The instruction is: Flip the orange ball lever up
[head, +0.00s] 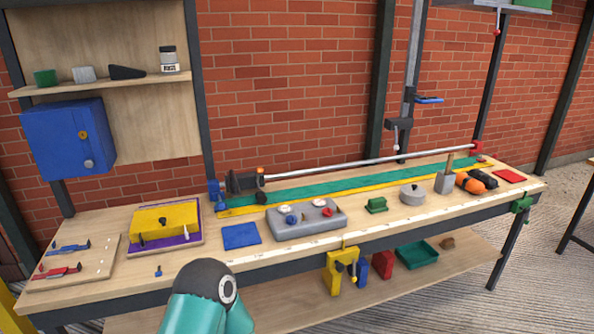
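A blue wall box (62,140) hangs at the left below a wooden shelf. A small orange round knob (83,134) sits on its front face, above a grey round knob (88,163). The orange knob looks like the ball of the lever, but its stem is too small to make out, so I cannot tell its position. Nothing touches it. Neither of my grippers is in view. Only a teal and dark link of one of my arms shows at the bottom, in front of the bench and well below the box.
A long wooden workbench (385,236) crosses the view. On it are a yellow block (165,222), a grey control panel (300,222), a blue square (240,236) and a long metal rod (370,160). The shelf (100,84) with small items is above the blue box.

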